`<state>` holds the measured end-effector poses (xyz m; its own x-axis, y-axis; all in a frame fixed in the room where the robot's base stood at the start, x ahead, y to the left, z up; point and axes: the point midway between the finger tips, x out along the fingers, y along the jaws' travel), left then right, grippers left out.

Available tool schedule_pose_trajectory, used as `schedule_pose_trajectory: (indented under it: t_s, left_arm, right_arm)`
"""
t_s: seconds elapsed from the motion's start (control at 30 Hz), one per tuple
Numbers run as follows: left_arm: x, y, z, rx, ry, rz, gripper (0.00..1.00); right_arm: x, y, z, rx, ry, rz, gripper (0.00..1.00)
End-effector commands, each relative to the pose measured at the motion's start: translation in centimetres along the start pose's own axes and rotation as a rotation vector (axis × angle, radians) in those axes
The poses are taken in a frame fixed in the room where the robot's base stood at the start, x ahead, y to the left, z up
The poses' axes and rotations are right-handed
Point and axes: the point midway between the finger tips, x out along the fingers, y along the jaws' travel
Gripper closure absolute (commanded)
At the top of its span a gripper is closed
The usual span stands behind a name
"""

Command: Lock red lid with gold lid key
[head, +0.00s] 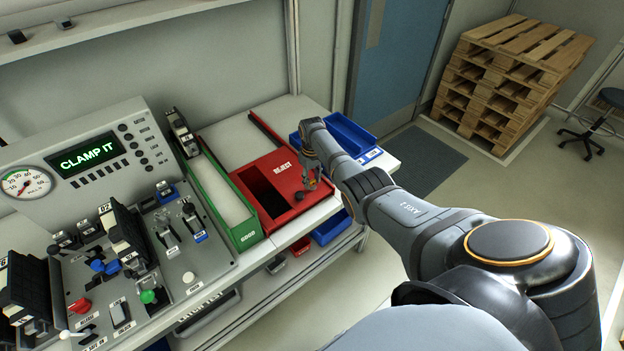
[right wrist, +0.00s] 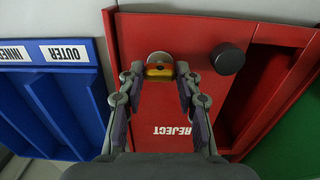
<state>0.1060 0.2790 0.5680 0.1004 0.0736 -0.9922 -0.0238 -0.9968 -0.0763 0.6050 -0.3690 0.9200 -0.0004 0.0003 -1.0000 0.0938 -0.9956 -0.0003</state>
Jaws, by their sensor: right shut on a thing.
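The red lid (head: 283,168) marked REJECT lies on the red reject bin, with a dark opening beside it on the left in the head view. In the right wrist view the lid (right wrist: 150,112) fills the middle and bears a round black knob (right wrist: 227,58). My right gripper (head: 311,182) is over the lid's right part. In the right wrist view the gripper (right wrist: 158,78) is shut on the gold lid key (right wrist: 158,72), beside a round silvery piece on the lid. Whether the key is seated or turned cannot be told. My left gripper is not in view.
A green GOOD bin (head: 246,237) stands left of the red bin. Blue trays (head: 349,135) marked OUTER and INNER (right wrist: 62,100) stand on the other side. A control panel (head: 190,270) with clamps and levers is at left. Pallets (head: 510,75) are stacked far right.

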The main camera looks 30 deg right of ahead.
Motion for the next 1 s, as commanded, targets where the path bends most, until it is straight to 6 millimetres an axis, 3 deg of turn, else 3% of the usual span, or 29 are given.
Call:
schedule_pose_trajectory:
  t_s: [0.17,0.2,0.33,0.73,0.87,1.0]
  left_arm:
    - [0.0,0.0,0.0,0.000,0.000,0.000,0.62]
    - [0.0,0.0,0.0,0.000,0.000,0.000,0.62]
    - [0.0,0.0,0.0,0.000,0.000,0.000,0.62]
    - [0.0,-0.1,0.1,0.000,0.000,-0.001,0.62]
    - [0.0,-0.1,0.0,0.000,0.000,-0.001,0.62]
    - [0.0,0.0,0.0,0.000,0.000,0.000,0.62]
  right_arm:
    - [0.0,0.0,0.0,-0.001,0.001,0.000,0.98]
    - [0.0,0.0,0.0,-0.002,0.001,0.000,0.62]
    - [0.0,0.0,0.0,-0.001,0.001,0.000,0.45]
    - [-0.7,0.1,-0.1,0.001,0.002,0.001,0.43]
    - [-2.9,0.1,-0.1,0.000,0.004,0.003,0.43]
    - [-6.6,0.1,-0.1,0.000,0.005,0.003,0.43]
